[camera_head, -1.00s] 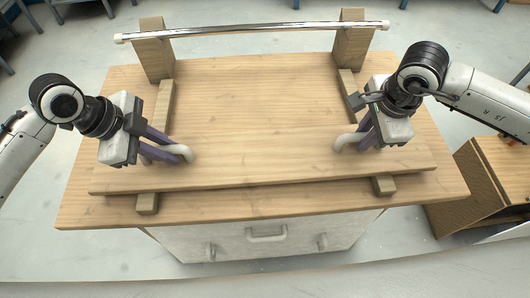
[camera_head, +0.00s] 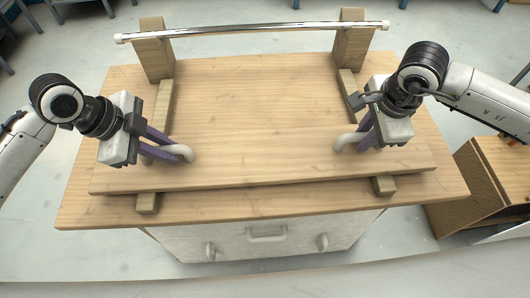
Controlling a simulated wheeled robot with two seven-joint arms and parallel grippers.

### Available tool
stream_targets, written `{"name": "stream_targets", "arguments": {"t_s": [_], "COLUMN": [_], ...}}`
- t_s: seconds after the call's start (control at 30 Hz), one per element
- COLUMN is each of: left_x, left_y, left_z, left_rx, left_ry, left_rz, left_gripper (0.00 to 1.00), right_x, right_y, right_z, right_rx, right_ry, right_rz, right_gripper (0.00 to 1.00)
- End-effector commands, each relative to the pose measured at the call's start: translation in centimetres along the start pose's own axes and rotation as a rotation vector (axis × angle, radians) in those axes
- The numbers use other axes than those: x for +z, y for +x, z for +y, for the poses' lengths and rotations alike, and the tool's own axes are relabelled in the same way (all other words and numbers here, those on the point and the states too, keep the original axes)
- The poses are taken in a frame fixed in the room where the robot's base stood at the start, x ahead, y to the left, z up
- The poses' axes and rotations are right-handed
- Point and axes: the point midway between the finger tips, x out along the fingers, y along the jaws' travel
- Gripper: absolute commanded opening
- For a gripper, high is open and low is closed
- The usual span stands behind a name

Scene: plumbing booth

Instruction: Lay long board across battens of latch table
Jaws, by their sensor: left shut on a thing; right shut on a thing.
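The long board (camera_head: 262,130) lies flat across the two battens on the latch table (camera_head: 100,215). The left batten (camera_head: 147,203) and the right batten (camera_head: 384,186) stick out from under its front edge. The board carries two pale curved handles, the left handle (camera_head: 183,151) and the right handle (camera_head: 343,142). My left gripper (camera_head: 165,148) is shut on the left handle. My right gripper (camera_head: 360,138) is shut on the right handle. The fingers hide part of each handle.
A metal rod (camera_head: 260,29) spans two wooden posts, the left post (camera_head: 154,50) and the right post (camera_head: 350,45), behind the board. A drawer cabinet (camera_head: 265,235) stands under the table. A wooden box (camera_head: 475,190) stands at the right. The table's front strip is clear.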

Motion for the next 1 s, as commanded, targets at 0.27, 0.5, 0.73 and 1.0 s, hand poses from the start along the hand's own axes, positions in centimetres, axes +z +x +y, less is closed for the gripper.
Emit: {"name": "stream_targets", "arguments": {"t_s": [0.27,0.5,0.73,1.0], "left_x": [-0.3,-1.1,-1.8,-1.9], "left_y": [-0.8,-2.6,-4.4,-4.7], "left_z": [-0.4,-0.7,-1.1,-1.1], "left_rx": [-0.007,-0.006,-0.005,-0.005], "left_ry": [0.000,0.000,0.000,0.000], "left_rz": [0.001,0.001,0.001,0.001], "left_gripper": [0.00,0.00,0.00,0.00], "right_x": [0.0,0.0,0.0,0.0], "right_y": [-0.8,-2.8,-4.7,-5.1], "right_z": [-0.3,-0.7,-1.0,-1.1], "right_rx": [-0.004,-0.004,-0.003,-0.003], "right_ry": [0.000,0.000,0.000,0.000], "right_rz": [-0.001,0.000,0.000,0.000], "right_gripper": [0.00,0.00,0.00,0.00]}}
